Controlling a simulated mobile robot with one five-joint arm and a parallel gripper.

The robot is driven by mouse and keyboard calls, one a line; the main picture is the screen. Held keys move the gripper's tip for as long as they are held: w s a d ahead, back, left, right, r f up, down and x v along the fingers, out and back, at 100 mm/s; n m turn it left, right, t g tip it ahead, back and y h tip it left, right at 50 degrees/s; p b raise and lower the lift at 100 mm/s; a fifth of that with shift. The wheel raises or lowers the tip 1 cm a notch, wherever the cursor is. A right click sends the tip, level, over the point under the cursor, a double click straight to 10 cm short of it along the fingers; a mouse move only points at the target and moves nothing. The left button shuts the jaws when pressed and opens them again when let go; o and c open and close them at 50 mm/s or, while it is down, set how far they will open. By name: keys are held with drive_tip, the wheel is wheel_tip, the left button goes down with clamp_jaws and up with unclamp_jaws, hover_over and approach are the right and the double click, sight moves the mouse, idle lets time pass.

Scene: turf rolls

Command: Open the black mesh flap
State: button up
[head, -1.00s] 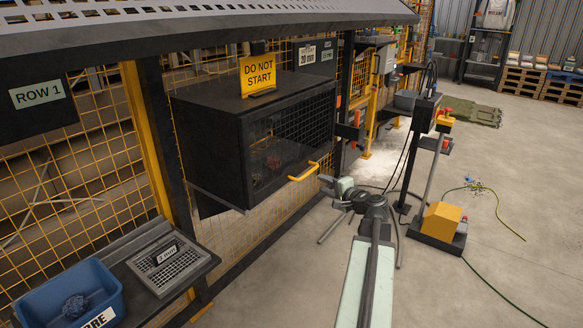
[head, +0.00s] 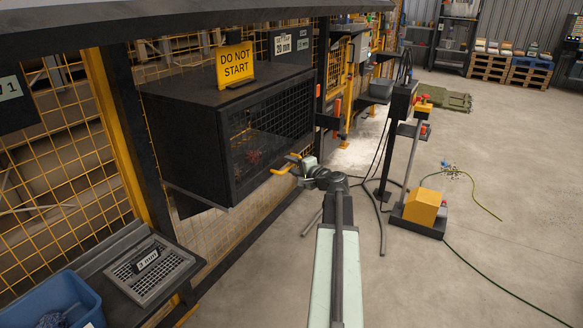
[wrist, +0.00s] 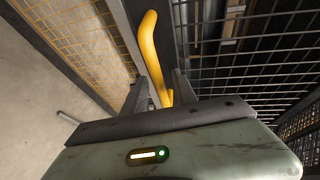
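The black mesh flap (head: 272,127) forms the front of a dark box and looks closed, flush with the frame. Its yellow handle (head: 284,167) sticks out at the lower edge. In the wrist view the yellow handle (wrist: 150,52) runs down between the two fingers of my gripper (wrist: 164,82). The fingers stand apart, with some space beside the handle. The mesh (wrist: 250,65) shows to the right of it. The handle's lower end is partly hidden by my gripper.
A yellow "DO NOT START" sign (head: 235,64) stands on the box (head: 185,110). A blue bin (head: 55,300) and a grey grille tray (head: 148,268) sit at lower left. A post with a yellow box (head: 420,207) stands to the right. The floor at right is mostly clear.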

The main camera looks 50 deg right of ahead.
clamp_jaws()
idle(1.4)
